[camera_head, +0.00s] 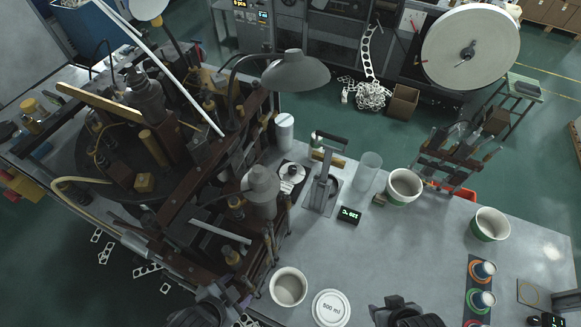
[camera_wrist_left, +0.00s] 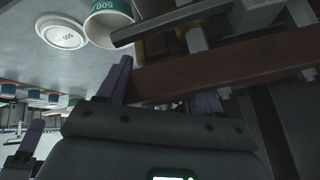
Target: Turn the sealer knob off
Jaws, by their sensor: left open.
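My left gripper (camera_head: 212,310) shows at the bottom edge of the head view, below the dark forming machine (camera_head: 150,150). In the left wrist view its two purple fingers (camera_wrist_left: 80,95) stand wide apart with nothing between them. One finger lies close to a brown bar of the machine (camera_wrist_left: 190,75). A small lever press with a handle (camera_head: 323,190) stands on the table beside a small black display (camera_head: 349,215). I cannot pick out the sealer knob for certain.
A white paper cup (camera_head: 288,286) and a round lid marked 500 ml (camera_head: 331,308) sit on the grey table near the front. They also show in the wrist view as the cup (camera_wrist_left: 105,22) and lid (camera_wrist_left: 62,32). More cups (camera_head: 403,186) stand right; the table centre-right is clear.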

